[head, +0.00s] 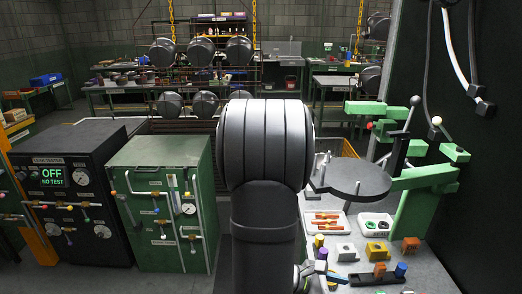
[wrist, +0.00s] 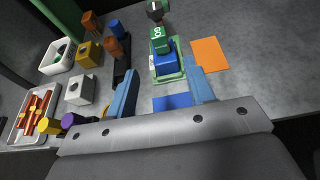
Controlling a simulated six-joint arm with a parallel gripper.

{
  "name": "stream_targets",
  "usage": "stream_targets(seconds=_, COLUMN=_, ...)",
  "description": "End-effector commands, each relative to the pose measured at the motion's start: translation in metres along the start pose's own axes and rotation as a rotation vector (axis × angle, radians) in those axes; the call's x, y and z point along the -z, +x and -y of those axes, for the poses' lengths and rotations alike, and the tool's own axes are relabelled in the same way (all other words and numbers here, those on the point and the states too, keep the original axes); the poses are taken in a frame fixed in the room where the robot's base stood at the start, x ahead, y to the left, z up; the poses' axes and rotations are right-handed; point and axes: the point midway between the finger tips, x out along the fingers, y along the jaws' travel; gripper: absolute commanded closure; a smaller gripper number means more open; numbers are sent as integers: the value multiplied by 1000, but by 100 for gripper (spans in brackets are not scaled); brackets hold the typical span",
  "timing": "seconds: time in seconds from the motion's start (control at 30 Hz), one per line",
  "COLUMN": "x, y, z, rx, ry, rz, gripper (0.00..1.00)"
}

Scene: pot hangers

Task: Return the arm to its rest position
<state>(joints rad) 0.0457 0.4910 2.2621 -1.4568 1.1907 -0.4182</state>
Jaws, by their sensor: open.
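My gripper (wrist: 160,70) shows in the wrist view as two blue fingers spread apart, with nothing gripped. A blue block (wrist: 166,63) with a green lettered top (wrist: 160,40) stands on a green base on the bench, in the gap between the fingers as seen from the wrist. In the head view my dark arm rises through the middle and hides part of the bench. A blue finger-like part (head: 334,277) shows low beside the arm, and the rest of the gripper is hard to make out.
The grey bench holds a white tray of orange parts (head: 327,222), a white bin of green rings (head: 375,225), a yellow block (head: 377,251) and a silver block (head: 346,252). A green fixture (head: 414,190) stands at right. Dark and green cabinets (head: 160,205) stand at left.

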Motion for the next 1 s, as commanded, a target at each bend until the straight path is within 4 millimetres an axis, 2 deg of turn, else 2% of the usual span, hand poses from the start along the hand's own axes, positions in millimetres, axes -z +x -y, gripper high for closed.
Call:
stream_targets(seconds=0.7, x=0, y=95, z=1, rx=5, ry=0, rz=-1, gripper=51)
stream_targets(seconds=1.0, x=0, y=126, z=0, rx=2, ry=0, rz=0, gripper=51)
